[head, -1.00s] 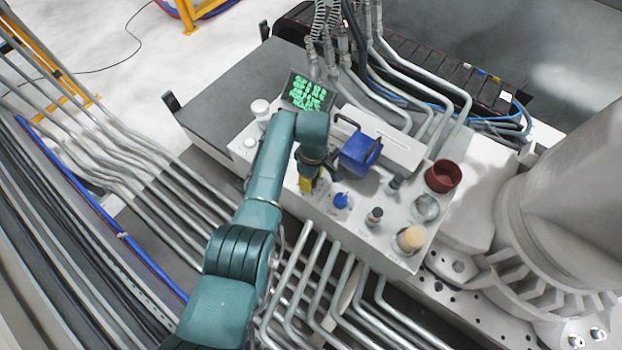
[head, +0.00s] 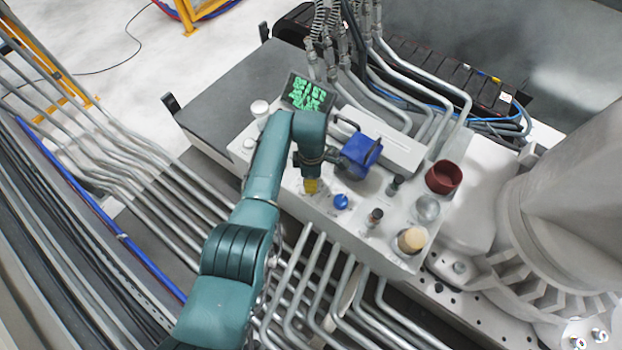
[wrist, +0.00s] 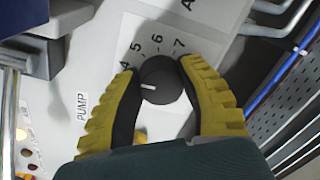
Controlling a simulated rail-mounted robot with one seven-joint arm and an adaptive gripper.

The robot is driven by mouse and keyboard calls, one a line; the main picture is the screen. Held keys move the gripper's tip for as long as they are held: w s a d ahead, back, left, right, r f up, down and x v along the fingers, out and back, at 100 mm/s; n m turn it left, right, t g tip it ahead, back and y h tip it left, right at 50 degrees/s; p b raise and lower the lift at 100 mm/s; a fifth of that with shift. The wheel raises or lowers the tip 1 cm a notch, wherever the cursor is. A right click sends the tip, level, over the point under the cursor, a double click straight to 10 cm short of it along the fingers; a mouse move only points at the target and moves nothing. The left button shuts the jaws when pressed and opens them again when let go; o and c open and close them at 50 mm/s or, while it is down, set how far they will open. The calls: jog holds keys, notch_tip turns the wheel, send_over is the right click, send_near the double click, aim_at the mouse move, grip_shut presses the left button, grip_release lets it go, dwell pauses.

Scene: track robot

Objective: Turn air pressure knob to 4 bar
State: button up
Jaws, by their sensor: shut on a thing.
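The air pressure knob (wrist: 162,80) is round and dark with a white pointer line. In the wrist view it sits between the two yellow ridged fingers of my gripper (wrist: 158,78), which is shut on it. The pointer line faces left, slightly downward, toward the left finger. The printed 4 (wrist: 125,65) is just above that direction, by the left fingertip; 5, 6 and 7 follow clockwise over the knob. The lower part of the scale is hidden by the fingers. In the head view my gripper (head: 311,186) reaches down to the panel (head: 330,213) and hides the knob.
A display (head: 307,92) with green digits, too blurred to read, stands behind my gripper. To the right are a blue knob (head: 341,201), a small dark knob (head: 375,216), a cream button (head: 411,240) and a red round part (head: 443,177). Metal pipes run in front of the panel.

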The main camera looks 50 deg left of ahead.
jog(key=shift+f, duration=0.2)
jog(key=o, duration=1.2)
jog(key=shift+r, duration=0.1)
notch_tip(320, 180, up, 12)
jog(key=shift+w+a, duration=0.2)
jog(key=shift+w, duration=0.05)
